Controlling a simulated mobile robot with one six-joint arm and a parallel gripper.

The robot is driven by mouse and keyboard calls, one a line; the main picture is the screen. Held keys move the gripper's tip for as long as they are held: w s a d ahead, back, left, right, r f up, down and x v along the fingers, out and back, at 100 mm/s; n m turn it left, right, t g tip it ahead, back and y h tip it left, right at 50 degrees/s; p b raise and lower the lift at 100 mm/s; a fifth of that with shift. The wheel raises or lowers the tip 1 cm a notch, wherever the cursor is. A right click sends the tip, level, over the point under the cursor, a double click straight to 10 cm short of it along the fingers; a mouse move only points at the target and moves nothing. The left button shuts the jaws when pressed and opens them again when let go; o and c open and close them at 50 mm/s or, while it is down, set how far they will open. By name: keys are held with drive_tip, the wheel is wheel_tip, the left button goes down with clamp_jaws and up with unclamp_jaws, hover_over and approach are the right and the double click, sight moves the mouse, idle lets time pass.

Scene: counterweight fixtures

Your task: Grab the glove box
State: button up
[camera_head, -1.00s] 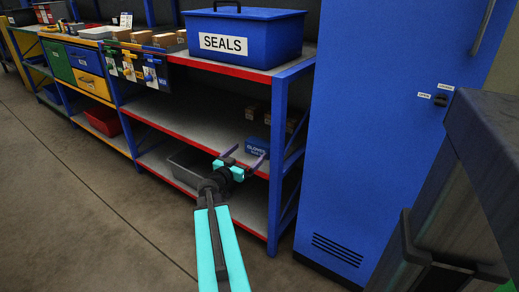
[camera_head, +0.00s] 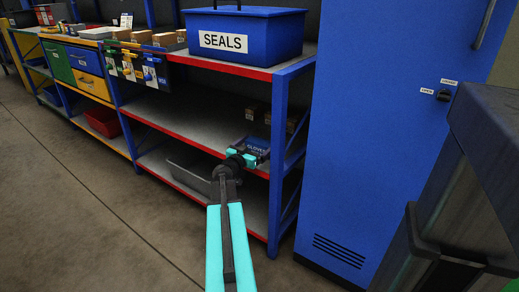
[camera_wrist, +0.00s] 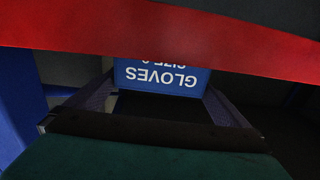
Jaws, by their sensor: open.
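The glove box (camera_head: 257,143) is a small blue box with white "GLOVES" lettering, on the middle shelf of the blue rack near its right post. In the wrist view the glove box (camera_wrist: 160,76) shows its label upside down, and part of it is hidden behind a red shelf edge. My gripper (camera_head: 253,155) is at the shelf front, right by the box. In the wrist view the open fingers of my gripper (camera_wrist: 160,95) reach toward the box, one on each side. I cannot tell whether they touch it.
The red-edged middle shelf (camera_head: 190,138) is close to my gripper. A blue SEALS bin (camera_head: 245,32) stands on the top shelf. Brown boxes (camera_head: 252,112) sit behind the glove box. A grey bin (camera_head: 188,172) is on the bottom shelf. A blue cabinet (camera_head: 375,130) stands right.

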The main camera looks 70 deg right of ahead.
sight(263, 139)
drive_tip(key=shift+d, duration=0.1)
drive_tip(key=shift+s+d+f+b, duration=0.1)
drive_tip(key=shift+s+d+b, duration=0.1)
drive_tip(key=shift+d+b, duration=0.55)
drive_tip(key=shift+s+d+b, duration=0.15)
drive_tip(key=shift+d+b, duration=0.25)
drive_tip(key=shift+d, duration=0.6)
drive_tip(key=shift+s+d, duration=0.15)
drive_tip(key=shift+d, duration=0.6)
drive_tip(key=shift+c, duration=0.4)
drive_tip(key=c, duration=0.8)
drive_tip(key=shift+c, duration=0.2)
drive_tip(key=shift+r, duration=0.2)
wheel_tip(263, 139, up, 18)
drive_tip(key=p, duration=0.8)
drive_tip(key=shift+f, duration=0.1)
